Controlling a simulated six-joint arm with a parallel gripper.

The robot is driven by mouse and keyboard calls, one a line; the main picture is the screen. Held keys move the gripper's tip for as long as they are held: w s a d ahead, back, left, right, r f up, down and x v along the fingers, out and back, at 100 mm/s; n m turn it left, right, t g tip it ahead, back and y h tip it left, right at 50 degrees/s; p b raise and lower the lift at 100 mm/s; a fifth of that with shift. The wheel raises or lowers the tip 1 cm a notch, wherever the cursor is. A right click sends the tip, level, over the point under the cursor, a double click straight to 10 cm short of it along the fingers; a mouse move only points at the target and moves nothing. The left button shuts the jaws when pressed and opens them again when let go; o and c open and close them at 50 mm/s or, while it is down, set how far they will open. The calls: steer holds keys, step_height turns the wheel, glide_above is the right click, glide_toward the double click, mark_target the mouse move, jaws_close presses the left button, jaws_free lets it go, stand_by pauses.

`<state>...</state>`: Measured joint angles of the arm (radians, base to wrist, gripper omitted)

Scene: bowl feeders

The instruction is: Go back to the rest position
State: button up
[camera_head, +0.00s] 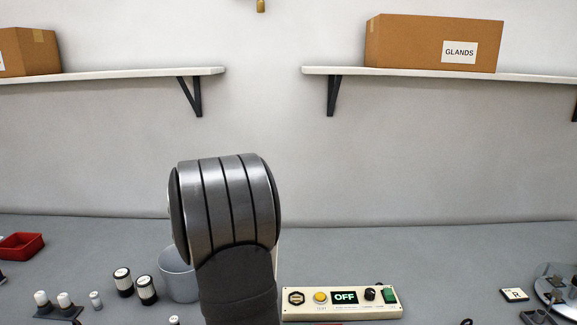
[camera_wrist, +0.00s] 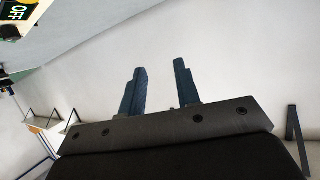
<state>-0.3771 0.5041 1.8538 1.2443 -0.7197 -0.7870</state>
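My gripper (camera_wrist: 160,82) shows in the wrist view with its two dark blue fingers apart and nothing between them. Behind the fingers is only pale wall. In the head view my own arm rises in front of the table at the centre left, and it hides my gripper there.
A control box (camera_head: 343,303) with a display reading OFF stands right of my arm. A grey bucket (camera_head: 177,275) is partly behind my arm. Black-and-white cylinders (camera_head: 123,281), a red bin (camera_head: 20,246) and a metal bowl feeder (camera_head: 556,285) are around. Shelves (camera_head: 440,74) hang above.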

steer(key=d+f, duration=0.2)
steer(key=d, duration=0.7)
steer(key=shift+d+f+n+y, duration=0.25)
steer(key=shift+d+n+y, duration=0.05)
steer(key=shift+d, duration=0.05)
